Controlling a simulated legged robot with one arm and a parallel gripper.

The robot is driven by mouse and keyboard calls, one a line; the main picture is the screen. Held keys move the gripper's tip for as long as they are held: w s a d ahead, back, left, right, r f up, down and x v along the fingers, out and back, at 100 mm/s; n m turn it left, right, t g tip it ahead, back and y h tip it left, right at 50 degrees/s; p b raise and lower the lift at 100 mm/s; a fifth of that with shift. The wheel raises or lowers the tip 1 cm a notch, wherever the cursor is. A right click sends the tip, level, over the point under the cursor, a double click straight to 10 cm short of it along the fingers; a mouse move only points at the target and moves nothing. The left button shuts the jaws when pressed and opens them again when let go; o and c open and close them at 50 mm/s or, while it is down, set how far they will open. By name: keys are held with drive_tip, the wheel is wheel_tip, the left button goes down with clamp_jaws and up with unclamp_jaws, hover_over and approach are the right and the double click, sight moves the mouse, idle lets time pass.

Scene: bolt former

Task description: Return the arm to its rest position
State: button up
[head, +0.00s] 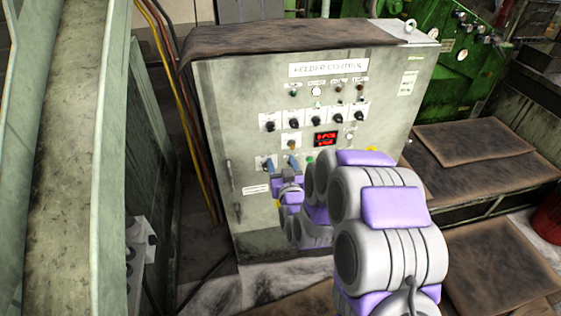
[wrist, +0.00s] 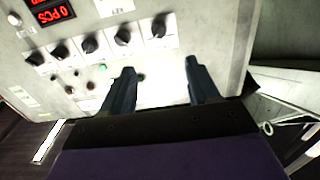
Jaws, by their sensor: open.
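My gripper (head: 281,164) is in front of the lower part of a grey control cabinet (head: 219,110) in the head view. My arm reaches up to it from the bottom right and hides part of the cabinet's lower front. In the wrist view my gripper (wrist: 158,78) has two dark blue fingers spread apart, with nothing between them. The cabinet's panel (wrist: 190,15) lies beyond the fingertips. I cannot tell whether a fingertip touches the panel.
The panel carries several black knobs (head: 338,117), small buttons and a red display (head: 326,138), also in the wrist view (wrist: 52,13). Cables (head: 178,90) and a pale upright structure (head: 65,150) stand left. A brown-topped bench (head: 475,150) and green machine (head: 470,50) are right.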

idle(0.4)
drive_tip(key=s+d+r+g+h, duration=0.1)
drive_tip(key=s+d+g+h, duration=0.1)
drive_tip(key=s+d+g, duration=0.55)
drive_tip(key=s+d+r+g+h, duration=0.2)
drive_tip(key=s+d+g, duration=0.25)
drive_tip(key=s, duration=0.65)
drive_tip(key=s+d+r+m+g, duration=0.1)
drive_tip(key=s+d+r+g, duration=0.1)
drive_tip(key=s, duration=1.2)
drive_tip(key=s+d+r+m+g+h, duration=0.1)
drive_tip(key=s+d+r+m+g, duration=0.1)
drive_tip(key=s, duration=1.1)
drive_tip(key=d+r+g, duration=0.1)
drive_tip(key=d+g, duration=0.1)
drive_tip(key=g, duration=0.1)
drive_tip(key=shift+s+d, duration=0.25)
drive_tip(key=shift+s, duration=0.1)
drive_tip(key=shift+c, duration=0.2)
